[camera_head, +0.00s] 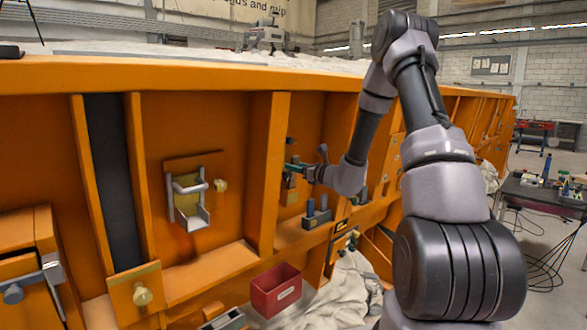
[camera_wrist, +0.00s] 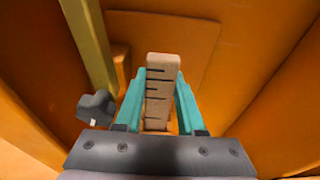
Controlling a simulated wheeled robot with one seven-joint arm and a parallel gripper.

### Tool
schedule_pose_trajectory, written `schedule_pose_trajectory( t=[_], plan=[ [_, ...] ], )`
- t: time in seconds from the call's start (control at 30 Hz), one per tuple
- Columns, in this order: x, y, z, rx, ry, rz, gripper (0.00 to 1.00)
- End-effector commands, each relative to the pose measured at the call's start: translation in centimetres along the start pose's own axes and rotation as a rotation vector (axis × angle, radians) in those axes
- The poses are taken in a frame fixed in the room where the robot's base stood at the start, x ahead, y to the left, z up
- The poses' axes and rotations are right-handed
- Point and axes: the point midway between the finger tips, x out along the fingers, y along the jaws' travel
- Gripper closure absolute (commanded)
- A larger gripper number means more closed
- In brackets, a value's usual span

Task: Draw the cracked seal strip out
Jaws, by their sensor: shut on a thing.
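The cracked seal strip (camera_wrist: 161,85) is a tan, narrow piece with several dark cracks across it. In the wrist view it stands between the teal fingers of my gripper (camera_wrist: 160,105), which is shut on it. Its far end shows past the fingertips, in front of an orange panel. In the head view my gripper (camera_head: 292,167) reaches into an orange bay of the sandbed's side wall. The strip is too small there to make out clearly, and I cannot tell how much of it is still seated.
A dark grey knob (camera_wrist: 95,107) and a yellowish bar (camera_wrist: 88,45) are close left of the fingers. Orange ribs flank the bay. A small block holder (camera_head: 317,214) sits below my gripper. A red bin (camera_head: 276,290) stands lower down, beside a pale cloth (camera_head: 340,290).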

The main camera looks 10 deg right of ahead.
Motion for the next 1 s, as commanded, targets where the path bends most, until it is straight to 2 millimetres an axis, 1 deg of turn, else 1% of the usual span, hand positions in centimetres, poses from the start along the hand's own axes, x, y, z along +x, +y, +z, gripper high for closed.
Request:
schedule_pose_trajectory(
  t=[0.17,0.7,1.0],
  plan=[
    [0.0,0.0,0.4,-0.002,-0.001,0.000,1.00],
    [-0.5,0.0,2.9,-0.001,-0.001,0.000,1.00],
    [-0.5,0.0,3.0,0.000,0.000,0.000,1.00]
  ],
)
